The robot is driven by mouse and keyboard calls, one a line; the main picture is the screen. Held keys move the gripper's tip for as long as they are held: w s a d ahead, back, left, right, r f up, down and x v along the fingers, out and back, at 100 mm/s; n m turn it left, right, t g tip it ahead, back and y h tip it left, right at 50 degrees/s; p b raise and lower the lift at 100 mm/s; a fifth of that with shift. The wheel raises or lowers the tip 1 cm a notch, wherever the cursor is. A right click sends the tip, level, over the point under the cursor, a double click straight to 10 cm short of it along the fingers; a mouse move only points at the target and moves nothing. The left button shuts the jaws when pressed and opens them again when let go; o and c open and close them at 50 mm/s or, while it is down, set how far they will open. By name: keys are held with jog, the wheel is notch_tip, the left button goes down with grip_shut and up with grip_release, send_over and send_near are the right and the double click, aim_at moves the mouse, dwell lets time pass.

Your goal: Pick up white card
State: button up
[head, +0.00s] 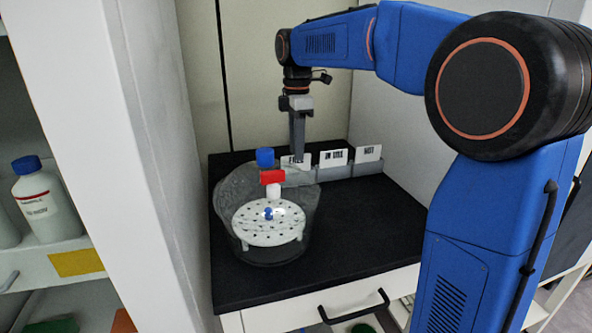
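Several white cards with black print stand in a row in a grey holder (337,171) at the back of the black bench top. The left card (287,160) is partly hidden by my gripper. The middle card (333,158) and the right card (368,153) stand clear of it. My gripper (298,158) points straight down at the left card, its fingertips at the card's height. Its fingers overlap in this view, so I cannot tell whether they are open or shut, or whether they touch the card.
A clear glass vessel (226,210) with a white perforated plate (262,232) and a red and blue valve (268,176) stands just in front of the left card. White walls flank the bench. The bench top (365,225) is free on the right.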

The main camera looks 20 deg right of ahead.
jog(key=shift+f, duration=2)
grip_shut()
jog(key=shift+w+r, duration=0.1)
notch_tip(320, 180, up, 10)
jog(key=shift+f, duration=0.1)
